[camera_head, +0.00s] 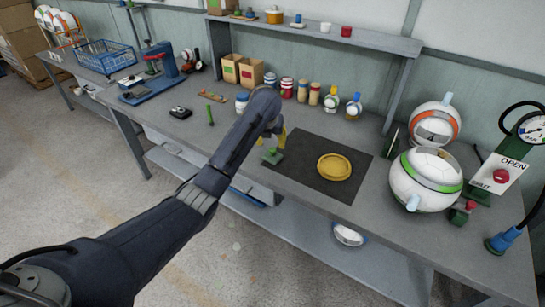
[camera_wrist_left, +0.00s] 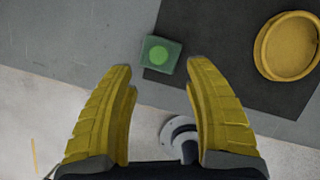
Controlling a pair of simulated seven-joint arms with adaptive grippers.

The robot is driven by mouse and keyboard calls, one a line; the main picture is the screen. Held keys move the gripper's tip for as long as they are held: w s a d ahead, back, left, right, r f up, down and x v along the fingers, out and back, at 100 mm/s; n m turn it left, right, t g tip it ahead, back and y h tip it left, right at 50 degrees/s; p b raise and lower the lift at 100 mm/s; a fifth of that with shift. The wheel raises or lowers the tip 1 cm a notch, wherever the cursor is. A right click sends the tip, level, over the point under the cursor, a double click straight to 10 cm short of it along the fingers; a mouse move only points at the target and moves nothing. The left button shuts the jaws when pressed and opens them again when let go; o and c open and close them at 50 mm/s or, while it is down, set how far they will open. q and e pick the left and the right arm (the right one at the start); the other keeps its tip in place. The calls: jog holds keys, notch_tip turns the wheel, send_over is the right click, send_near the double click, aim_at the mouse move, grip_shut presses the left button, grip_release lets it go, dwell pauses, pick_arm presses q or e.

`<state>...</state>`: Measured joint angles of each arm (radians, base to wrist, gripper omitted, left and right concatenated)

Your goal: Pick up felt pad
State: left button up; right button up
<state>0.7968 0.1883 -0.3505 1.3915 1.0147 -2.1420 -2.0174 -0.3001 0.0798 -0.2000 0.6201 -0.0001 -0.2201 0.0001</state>
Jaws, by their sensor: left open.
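A small green square block with a round green knob on top, which looks like the felt pad (camera_head: 272,156), sits on the left edge of the dark mat (camera_head: 312,182). In the left wrist view the felt pad (camera_wrist_left: 162,54) lies just beyond the fingertips, in line with the gap between them. My left gripper (camera_head: 277,137) is open and empty, with its yellow fingers near the felt pad and partly hidden by my arm. It also shows in the left wrist view (camera_wrist_left: 160,68). My right gripper is not in view.
A round yellow dish (camera_head: 335,168) sits on the mat to the right of the pad. White balls with green (camera_head: 425,178) and orange (camera_head: 435,124) bands stand further right. Jars and boxes (camera_head: 240,70) line the back. Bare bench lies left of the mat.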

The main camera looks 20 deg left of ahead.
aim_at(272, 149)
pick_arm(q)
jog(key=shift+x, duration=3.95)
jog(key=shift+a, duration=0.1)
jog(key=shift+c, duration=0.3)
grip_shut()
